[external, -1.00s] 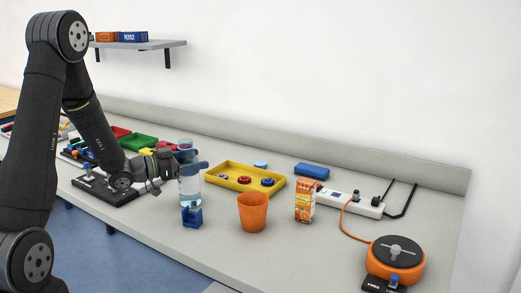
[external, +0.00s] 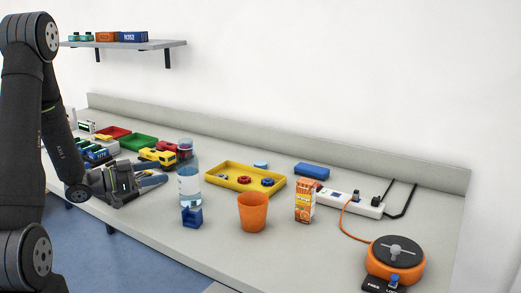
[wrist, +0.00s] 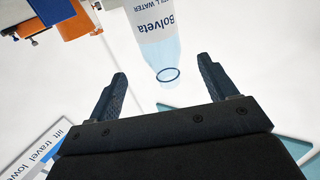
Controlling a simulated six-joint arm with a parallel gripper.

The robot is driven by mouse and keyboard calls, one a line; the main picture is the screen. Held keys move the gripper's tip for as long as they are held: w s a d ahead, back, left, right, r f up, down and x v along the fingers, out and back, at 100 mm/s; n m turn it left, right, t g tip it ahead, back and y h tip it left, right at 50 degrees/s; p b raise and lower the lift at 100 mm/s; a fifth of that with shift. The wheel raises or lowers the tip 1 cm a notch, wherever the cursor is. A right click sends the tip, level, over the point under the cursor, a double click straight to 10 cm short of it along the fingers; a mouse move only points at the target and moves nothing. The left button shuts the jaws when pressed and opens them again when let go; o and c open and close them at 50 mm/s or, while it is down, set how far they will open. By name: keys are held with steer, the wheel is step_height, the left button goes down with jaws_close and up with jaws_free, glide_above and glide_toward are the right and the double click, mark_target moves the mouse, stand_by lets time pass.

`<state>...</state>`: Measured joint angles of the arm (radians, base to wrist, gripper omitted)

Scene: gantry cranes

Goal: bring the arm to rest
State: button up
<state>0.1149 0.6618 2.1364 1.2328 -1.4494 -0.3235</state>
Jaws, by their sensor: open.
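My gripper (external: 160,180) is open and empty, low over the left part of the bench, with its fingers pointing right towards the clear water bottle (external: 189,185). The bottle stands upright, and a gap shows between it and the fingertips. My arm is bent, with the forearm reaching down at the left of the external view.
A blue block-like holder (external: 192,217) stands in front of the bottle. A yellow tray (external: 215,188), an orange cup (external: 253,213) and a juice carton (external: 305,202) are further right. A yellow toy truck (external: 157,156) is behind my gripper. A lettered panel (wrist: 38,152) shows in the wrist view.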

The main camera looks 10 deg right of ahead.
mark_target(192, 151)
steer(key=x, duration=1.1)
steer(key=shift+d+f, duration=0.1)
steer(key=shift+d, duration=0.25)
steer(key=r, duration=0.5)
steer(key=shift+s, duration=0.4)
steer(key=shift+s+d+r, duration=0.25)
steer(key=shift+s+r, duration=0.05)
steer(key=shift+s, duration=0.3)
